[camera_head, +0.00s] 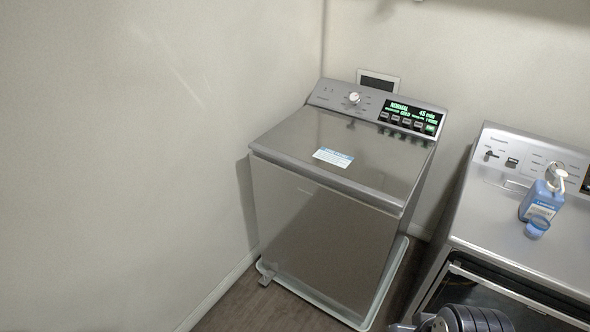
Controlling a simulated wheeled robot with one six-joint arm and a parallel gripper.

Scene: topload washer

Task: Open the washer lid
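The topload washer (325,240) stands in the corner, silver-grey with a control panel at its back. Its lid (320,135) lies flat and shut on top, with a white and blue label (333,158) near the middle. The lid's front edge runs along the top of the washer's front face. A dark ribbed part of my arm shows at the bottom edge, right of the washer's base and apart from the lid. I see no gripper fingers in the picture.
A second silver appliance (520,249) stands to the right, with a blue bottle (541,201) on its top. A narrow gap separates it from the washer. Walls stand behind and to the left. The washer sits on a light tray (317,311). Nothing stands on the lid.

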